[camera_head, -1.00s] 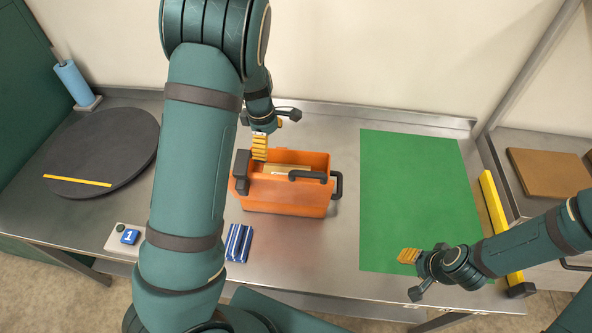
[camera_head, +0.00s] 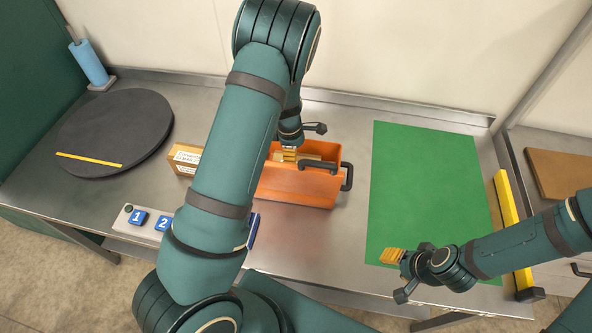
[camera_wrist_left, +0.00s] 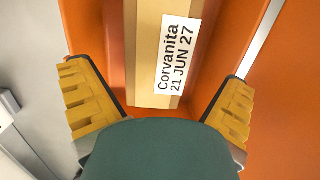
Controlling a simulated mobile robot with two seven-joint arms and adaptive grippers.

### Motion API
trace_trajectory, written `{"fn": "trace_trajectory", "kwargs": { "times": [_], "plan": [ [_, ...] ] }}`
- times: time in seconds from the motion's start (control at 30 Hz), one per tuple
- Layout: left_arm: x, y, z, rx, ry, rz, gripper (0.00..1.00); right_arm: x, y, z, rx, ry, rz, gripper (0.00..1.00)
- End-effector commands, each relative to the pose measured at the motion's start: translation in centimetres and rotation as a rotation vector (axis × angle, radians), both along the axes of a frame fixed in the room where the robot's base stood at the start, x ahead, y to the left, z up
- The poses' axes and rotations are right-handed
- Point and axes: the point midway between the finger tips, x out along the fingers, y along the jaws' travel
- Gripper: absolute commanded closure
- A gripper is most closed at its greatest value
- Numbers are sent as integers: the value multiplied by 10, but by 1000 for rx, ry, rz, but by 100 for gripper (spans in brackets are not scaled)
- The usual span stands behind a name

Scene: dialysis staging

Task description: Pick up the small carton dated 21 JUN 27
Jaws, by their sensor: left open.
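The small carton (camera_wrist_left: 148,55) is tan, and its white label reads "Corvanita 21 JUN 27" in the left wrist view. It lies inside the orange open-topped carrier (camera_head: 298,187), against inner walls that show on both sides of it. In the head view only a bit of tan shows inside the carrier, mostly hidden by my gripper and the walls. My left gripper (camera_head: 289,154) is open over the carrier's mouth. In the left wrist view its yellow fingers (camera_wrist_left: 158,92) are apart, one on each side of the carton, not closed on it. My right gripper (camera_head: 392,257) is above the green mat's lower edge.
Another carton (camera_head: 185,158) stands left of my left arm, partly hidden. A dark round turntable (camera_head: 115,135), a blue roll (camera_head: 88,63) and a numbered block strip (camera_head: 150,222) are on the left. The green mat (camera_head: 430,180) is clear. The carrier has a black handle (camera_head: 347,177).

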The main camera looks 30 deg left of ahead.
Motion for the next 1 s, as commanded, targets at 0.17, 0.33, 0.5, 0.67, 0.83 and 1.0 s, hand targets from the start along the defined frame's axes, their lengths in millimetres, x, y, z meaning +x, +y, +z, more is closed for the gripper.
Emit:
{"fn": "trace_trajectory", "kwargs": {
  "times": [0.17, 0.33, 0.5, 0.67, 0.83, 1.0],
  "plan": [
    [1, 1, -27, 1, 4, 1, 0, 0, 0, -2, 0, 0, 0, 53],
    [3, -2, -44, 1, 0, 0, 0, 0, 0, -3, -1, 0, 0, 53],
    [3, -2, -44, 1, -1, 0, 0, 0, 0, -3, -1, 0, 0, 53],
    [3, -2, -44, 1, -1, 0, 42, 0, 0, -3, -1, 0, 0, 53],
    [3, -2, -44, 1, -2, 0, 66, 0, 0, -3, -1, 0, 0, 53],
    [4, -2, -42, 2, -3, 0, 66, 0, 0, -3, -1, 0, 0, 53]
  ]
}}
